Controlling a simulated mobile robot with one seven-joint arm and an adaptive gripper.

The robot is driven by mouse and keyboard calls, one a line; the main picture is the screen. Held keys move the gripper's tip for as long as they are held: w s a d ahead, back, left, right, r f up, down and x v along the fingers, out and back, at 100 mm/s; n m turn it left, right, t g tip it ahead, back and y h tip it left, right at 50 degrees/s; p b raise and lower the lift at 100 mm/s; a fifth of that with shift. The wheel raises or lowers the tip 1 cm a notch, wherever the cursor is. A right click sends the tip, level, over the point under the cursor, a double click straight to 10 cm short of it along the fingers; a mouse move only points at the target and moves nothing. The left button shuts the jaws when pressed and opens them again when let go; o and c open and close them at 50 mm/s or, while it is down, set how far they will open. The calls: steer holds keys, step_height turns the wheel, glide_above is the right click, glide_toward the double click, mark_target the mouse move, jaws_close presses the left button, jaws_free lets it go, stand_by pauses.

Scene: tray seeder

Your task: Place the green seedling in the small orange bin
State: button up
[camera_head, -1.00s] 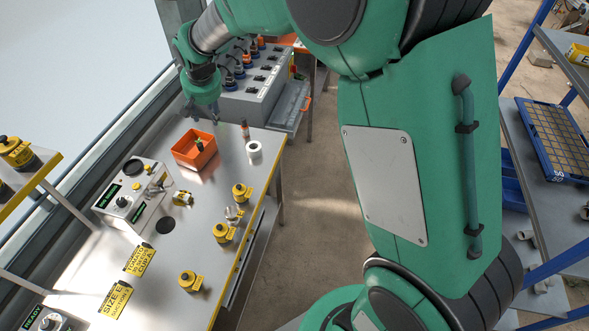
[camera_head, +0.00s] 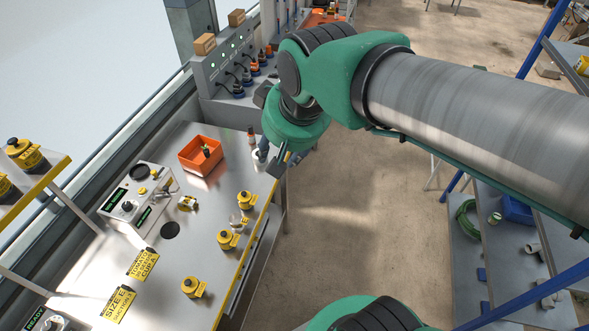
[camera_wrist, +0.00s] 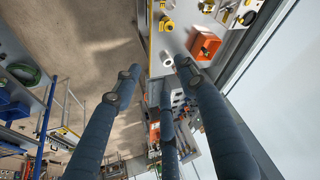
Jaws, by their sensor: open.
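The small orange bin (camera_head: 186,160) sits on the metal bench, left of my gripper (camera_head: 272,158) in the head view. The green seedling (camera_head: 206,151) shows inside the bin; it looks upright, its lower end hidden by the front wall. In the wrist view the bin (camera_wrist: 194,47) is at upper right, beyond the fingers. My gripper (camera_wrist: 157,78) is open and empty, its fingers spread, apart from bin and seedling, near the bench's right edge.
A white roll (camera_wrist: 167,61) and a small orange-brown tube (camera_head: 251,135) stand right of the bin. Several yellow-black fittings (camera_head: 228,239) line the bench's front. A grey control box (camera_head: 130,203) stands at left.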

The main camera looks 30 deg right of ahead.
steer(key=s+f, duration=0.1)
steer(key=s, duration=0.7)
steer(key=shift+s+d+f, duration=0.15)
steer(key=shift+d+f, duration=0.1)
steer(key=shift+o, duration=0.2)
steer(key=shift+r, duration=0.1)
stand_by(0.8)
steer(key=w+a+r+g+p, duration=0.1)
steer(key=w+r+p, duration=0.15)
steer(key=w, duration=0.65)
steer(key=w+a+r+p, duration=0.15)
steer(key=w+r, duration=0.25)
steer(key=w, duration=0.4)
steer(key=w+a+f+g+p, duration=0.2)
steer(key=w+p, duration=0.2)
steer(key=w, duration=1.2)
steer(key=w+a+f+g+p, duration=0.1)
steer(key=w+f+p, duration=0.1)
steer(key=w+f, duration=0.4)
steer(key=w+a+f+p, duration=0.1)
steer(key=w+a+f, duration=0.15)
steer(key=w, duration=0.55)
steer(key=w+a+f+p, duration=0.1)
steer(key=w+f+p, duration=0.1)
steer(key=w+f, duration=0.3)
steer(key=w+a+f+g+p, duration=0.1)
steer(key=w+f, duration=0.4)
steer(key=f, duration=0.8)
steer(key=shift+w+a+p, duration=0.25)
steer(key=shift+a+p, duration=0.25)
